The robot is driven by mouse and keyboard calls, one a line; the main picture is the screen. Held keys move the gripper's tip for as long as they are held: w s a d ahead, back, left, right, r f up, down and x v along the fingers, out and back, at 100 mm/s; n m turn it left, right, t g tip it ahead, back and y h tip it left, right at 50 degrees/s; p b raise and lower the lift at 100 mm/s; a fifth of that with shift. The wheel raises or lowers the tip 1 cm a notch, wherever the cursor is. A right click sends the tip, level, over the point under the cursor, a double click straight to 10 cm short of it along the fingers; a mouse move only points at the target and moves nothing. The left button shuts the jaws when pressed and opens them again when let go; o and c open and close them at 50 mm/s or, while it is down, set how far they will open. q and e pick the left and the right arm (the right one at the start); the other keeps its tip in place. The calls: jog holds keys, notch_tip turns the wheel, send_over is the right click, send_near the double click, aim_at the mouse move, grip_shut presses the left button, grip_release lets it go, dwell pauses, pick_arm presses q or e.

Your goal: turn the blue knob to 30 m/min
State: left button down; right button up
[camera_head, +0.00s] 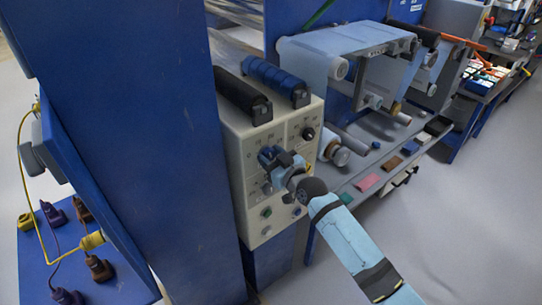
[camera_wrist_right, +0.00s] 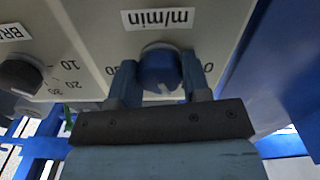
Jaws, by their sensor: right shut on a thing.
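The beige control box (camera_head: 237,160) stands beside the blue post, with its panel facing right. In the right wrist view the blue knob (camera_wrist_right: 160,68) sits below an upside-down "m/min" label (camera_wrist_right: 158,18). My right gripper (camera_wrist_right: 160,80) has one finger on each side of the knob and is shut on it. A 0 shows right of the knob; the marks at its left are partly hidden by a finger. I cannot tell the exact setting. In the head view my right gripper (camera_head: 277,163) is at the panel and covers the knob. My left gripper is out of view.
A black knob (camera_wrist_right: 20,76) with a 10-20-30 scale is left of the blue one in the wrist view. Another black knob (camera_head: 308,133) and a green button (camera_head: 266,212) are on the panel. Rollers (camera_head: 341,156) stand close on the right. The blue post (camera_head: 150,150) blocks the left.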

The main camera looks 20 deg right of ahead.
jog(key=m+p, duration=0.1)
jog(key=m, duration=0.4)
jog(key=shift+p, duration=0.4)
jog(key=m+p, duration=0.1)
jog(key=m, duration=0.3)
jog(key=m+p, duration=0.1)
jog(key=m, duration=0.4)
jog(key=shift+m, duration=0.4)
jog(key=m, duration=0.4)
jog(key=shift+m+p, duration=0.3)
jog(key=o, duration=0.9)
